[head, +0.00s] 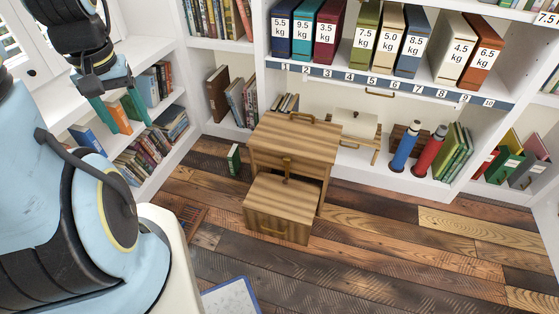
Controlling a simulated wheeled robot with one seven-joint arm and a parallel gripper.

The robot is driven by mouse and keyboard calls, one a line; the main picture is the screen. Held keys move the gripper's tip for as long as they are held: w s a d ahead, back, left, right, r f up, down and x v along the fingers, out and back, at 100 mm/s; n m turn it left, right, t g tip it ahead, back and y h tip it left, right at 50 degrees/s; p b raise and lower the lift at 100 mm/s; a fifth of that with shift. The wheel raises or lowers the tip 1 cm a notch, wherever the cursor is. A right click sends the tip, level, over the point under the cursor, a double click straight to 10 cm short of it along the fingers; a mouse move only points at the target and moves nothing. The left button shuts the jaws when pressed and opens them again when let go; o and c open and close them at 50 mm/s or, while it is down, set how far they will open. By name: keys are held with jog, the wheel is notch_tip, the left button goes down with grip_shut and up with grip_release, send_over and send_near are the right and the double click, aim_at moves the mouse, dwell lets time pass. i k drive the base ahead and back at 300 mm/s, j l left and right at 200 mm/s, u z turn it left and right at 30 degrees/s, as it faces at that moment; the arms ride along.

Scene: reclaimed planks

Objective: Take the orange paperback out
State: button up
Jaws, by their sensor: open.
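An orange book (119,117) stands upright on the left-hand shelf, among a few other books. My gripper (131,117) is in the upper left, reaching toward that shelf with its two teal fingers apart. In this view the fingers appear on either side of the orange book. I cannot tell whether they touch it or how far in front of it they are. Part of the book is hidden behind the gripper.
A blue book (87,138) and a pale blue book (148,90) stand on the same shelf. More books (140,160) fill the shelf below. A wooden cabinet (293,145) with its drawer (281,210) pulled out stands on the floor. Plank floor (380,255) is clear to the right.

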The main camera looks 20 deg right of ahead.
aim_at(115, 110)
jog(key=u, duration=1.4)
jog(key=l+u, duration=0.4)
jog(key=l, duration=0.7)
jog(key=k+j, duration=0.05)
